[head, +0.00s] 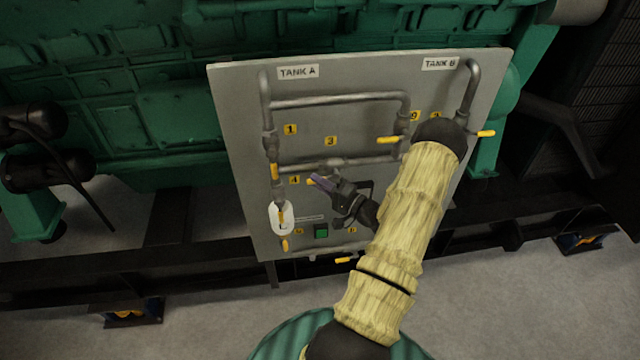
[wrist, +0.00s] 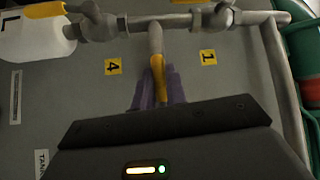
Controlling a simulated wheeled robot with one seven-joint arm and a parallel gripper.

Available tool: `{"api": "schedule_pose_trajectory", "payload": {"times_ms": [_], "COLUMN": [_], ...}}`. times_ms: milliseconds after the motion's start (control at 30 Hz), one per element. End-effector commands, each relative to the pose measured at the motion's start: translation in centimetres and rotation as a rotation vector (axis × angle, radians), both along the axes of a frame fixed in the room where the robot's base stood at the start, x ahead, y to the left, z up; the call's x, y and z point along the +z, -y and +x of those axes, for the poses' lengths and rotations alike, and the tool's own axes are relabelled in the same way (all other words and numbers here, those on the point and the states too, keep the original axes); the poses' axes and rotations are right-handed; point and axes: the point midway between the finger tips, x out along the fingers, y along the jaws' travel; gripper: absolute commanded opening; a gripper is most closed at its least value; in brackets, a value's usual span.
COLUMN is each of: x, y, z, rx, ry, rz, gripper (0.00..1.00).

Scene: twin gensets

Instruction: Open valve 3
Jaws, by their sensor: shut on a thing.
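The grey panel (head: 240,110) carries pipes, yellow-handled valves and numbered yellow labels. Label 3 (head: 330,141) is above the middle pipe (head: 365,161) in the head view. My gripper (head: 318,181) is just below that pipe, right of label 4 (head: 294,180). In the wrist view its purple fingers (wrist: 158,88) are shut around the yellow handle (wrist: 158,75) below label 3, valve 3's by its place. The handle looks roughly in line with the pipe stub there. The valve body and the handle's far end are partly hidden by my gripper. Label 3 is not visible in the wrist view.
A white bowl (head: 283,218) hangs below valve 4 at the left. Other yellow handles stick out nearby (head: 387,140), including one at the right edge (head: 486,133). A green button (head: 321,231) is below. Green engine (head: 180,110) stands behind; my arm covers the panel's lower right.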

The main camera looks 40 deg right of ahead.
Motion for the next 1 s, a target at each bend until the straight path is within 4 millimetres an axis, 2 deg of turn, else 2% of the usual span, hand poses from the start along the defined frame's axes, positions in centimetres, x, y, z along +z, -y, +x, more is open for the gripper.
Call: {"api": "schedule_pose_trajectory", "payload": {"times_ms": [33, 133, 433, 567, 767, 1000], "x": [-0.1, -0.1, -0.1, -0.2, -0.8, -1.4], "y": [0.0, 0.0, 0.0, 0.3, 1.0, 2.2], "z": [0.0, 0.0, -0.1, -0.7, -3.6, -8.2], "rx": [0.001, 0.001, 0.000, -0.002, -0.003, -0.004], "ry": [-0.003, -0.002, 0.000, -0.001, -0.001, -0.002], "rz": [0.001, 0.002, 0.001, 0.000, 0.000, -0.001], "gripper": [0.16, 0.35, 0.36, 0.36, 0.36, 0.36]}}
